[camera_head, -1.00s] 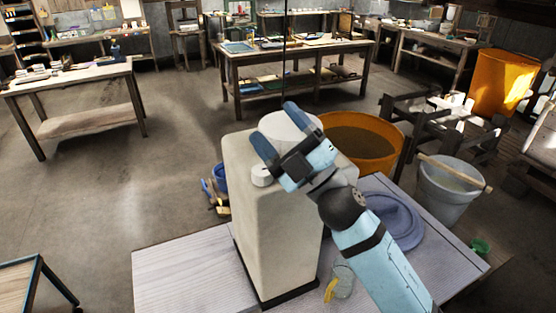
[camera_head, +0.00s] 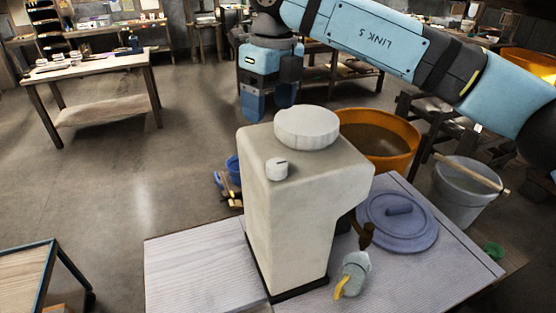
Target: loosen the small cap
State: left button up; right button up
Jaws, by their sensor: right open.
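A tall cream mould (camera_head: 292,225) stands upright on a grey table. A small white cap (camera_head: 277,169) with a dark mark sits on its top at the front left corner. A larger round white lid (camera_head: 307,129) sits behind and to the right of it on the same top. My right gripper (camera_head: 269,108) is open and empty, pointing down. In the picture it is above and left of the large lid, apart from the small cap. I cannot tell its exact depth. The left gripper is out of view.
The grey table (camera_head: 196,272) is clear at the left. A clear jug with a yellow part (camera_head: 353,275) and a blue-grey round lid (camera_head: 397,221) lie to the right. An orange tub (camera_head: 385,140) and a grey bucket (camera_head: 465,195) stand behind.

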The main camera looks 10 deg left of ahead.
aim_at(277, 163)
jog(key=shift+t+h, duration=0.3)
jog(key=shift+h, duration=0.1)
jog(key=f+p, duration=0.1)
jog(key=f, duration=0.3)
jog(key=f+p, duration=0.1)
jog(key=f, duration=0.3)
jog(key=d+f+p, duration=0.1)
jog(key=f, duration=0.2)
jog(key=shift+w+f, duration=0.4)
jog(key=shift+f, duration=0.55)
jog(key=c, duration=0.9)
